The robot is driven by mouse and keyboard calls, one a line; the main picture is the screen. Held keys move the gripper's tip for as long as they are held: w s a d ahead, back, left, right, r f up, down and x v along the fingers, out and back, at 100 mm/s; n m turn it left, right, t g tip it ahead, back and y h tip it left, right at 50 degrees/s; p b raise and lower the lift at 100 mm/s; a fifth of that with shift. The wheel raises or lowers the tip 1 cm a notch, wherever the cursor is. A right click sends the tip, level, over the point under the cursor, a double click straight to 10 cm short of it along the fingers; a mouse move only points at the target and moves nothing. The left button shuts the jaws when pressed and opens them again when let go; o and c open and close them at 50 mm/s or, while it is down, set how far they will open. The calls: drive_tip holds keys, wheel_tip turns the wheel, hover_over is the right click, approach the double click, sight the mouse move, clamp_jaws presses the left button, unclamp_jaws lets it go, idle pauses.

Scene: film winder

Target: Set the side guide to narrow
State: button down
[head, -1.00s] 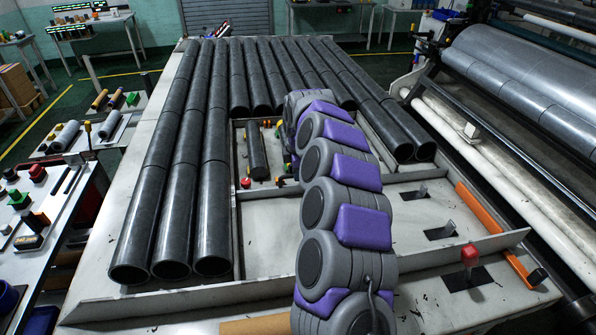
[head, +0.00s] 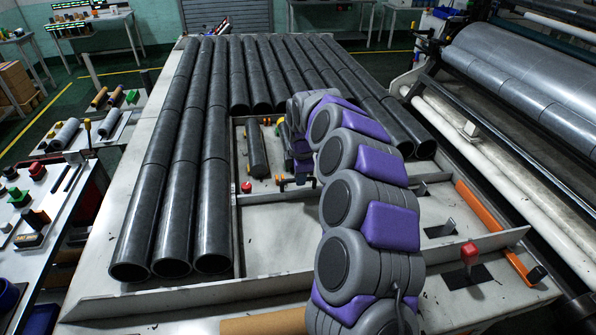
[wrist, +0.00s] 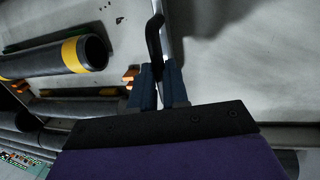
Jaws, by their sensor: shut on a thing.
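In the wrist view, the two blue fingers of my gripper (wrist: 158,82) are closed around a slim black handle (wrist: 154,38). A pale metal bar (wrist: 165,22) runs beside the handle. I cannot tell from the frames whether this handle belongs to the side guide. In the head view, my gripper is mostly hidden behind my purple and grey arm. Small orange-tipped parts (head: 283,184) show beside its end, in the framed bay of the machine bed.
Long black rollers (head: 178,180) fill the left and back of the bed. A short dark cylinder (head: 257,150) and a red knob (head: 246,187) stand near my gripper. Metal levers (head: 448,226) and a red-handled lever (head: 470,252) stand at right. A yellow-banded tube (wrist: 76,54) lies left in the wrist view.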

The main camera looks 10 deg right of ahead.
drive_tip(key=shift+s, duration=0.5)
drive_tip(key=c, duration=1.1)
unclamp_jaws()
drive_tip(key=shift+d, duration=0.1)
drive_tip(key=s+r+p, duration=0.1)
drive_tip(key=r, duration=0.4)
drive_tip(key=s+r+p, duration=0.1)
drive_tip(key=r, duration=0.5)
drive_tip(key=s+r+p, duration=0.1)
drive_tip(key=r, duration=0.5)
drive_tip(key=shift+p, duration=0.3)
